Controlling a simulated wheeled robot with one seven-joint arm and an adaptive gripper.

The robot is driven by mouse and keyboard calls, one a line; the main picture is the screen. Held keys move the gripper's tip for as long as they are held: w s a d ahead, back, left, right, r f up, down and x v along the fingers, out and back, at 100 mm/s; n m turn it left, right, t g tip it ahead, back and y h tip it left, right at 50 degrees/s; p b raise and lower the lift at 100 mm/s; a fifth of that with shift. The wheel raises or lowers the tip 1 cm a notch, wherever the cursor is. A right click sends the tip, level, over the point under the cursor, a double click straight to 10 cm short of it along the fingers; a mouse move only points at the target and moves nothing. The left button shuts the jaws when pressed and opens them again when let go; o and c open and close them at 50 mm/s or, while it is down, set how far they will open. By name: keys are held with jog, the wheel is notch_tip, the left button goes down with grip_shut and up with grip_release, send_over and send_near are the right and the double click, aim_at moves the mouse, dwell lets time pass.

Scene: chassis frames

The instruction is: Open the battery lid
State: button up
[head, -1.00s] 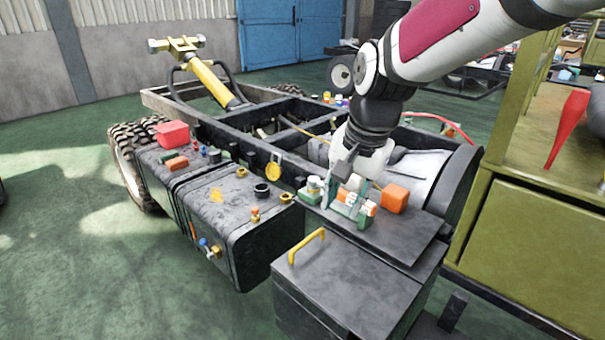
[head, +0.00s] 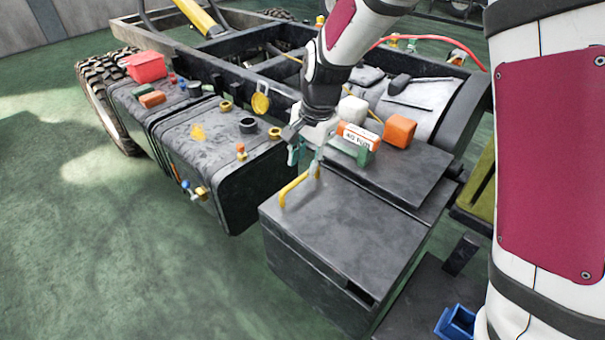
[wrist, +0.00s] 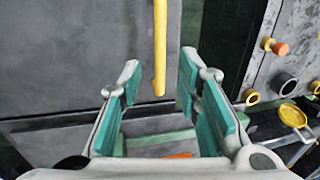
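The battery lid (head: 345,225) is the flat dark grey top of a box at the front. It lies level and closed, with a yellow bar handle (head: 293,191) near its left edge. My gripper (head: 307,168) is at the handle's far end. In the wrist view, my gripper (wrist: 159,76) is open, with teal finger pads apart. The yellow handle (wrist: 160,45) lines up with the gap, its near end showing between the fingers. I cannot tell whether the fingers are around it in depth; no contact shows. The lid (wrist: 85,50) fills the upper left there.
Behind the lid, a raised dark plate (head: 395,185) holds an orange block (head: 399,131) and a labelled orange-and-green piece (head: 357,140). A black tank (head: 205,150) with caps stands left. A blue part (head: 456,322) lies lower right. Green floor is open at left.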

aim_at(301, 177)
jog(key=shift+w+a+f+b, duration=0.15)
jog(key=shift+f+b, duration=0.05)
jog(key=shift+f, duration=0.95)
jog(key=shift+w+a+f+b, duration=0.15)
jog(key=shift+f+b, duration=0.05)
jog(key=shift+f, duration=0.9)
grip_shut()
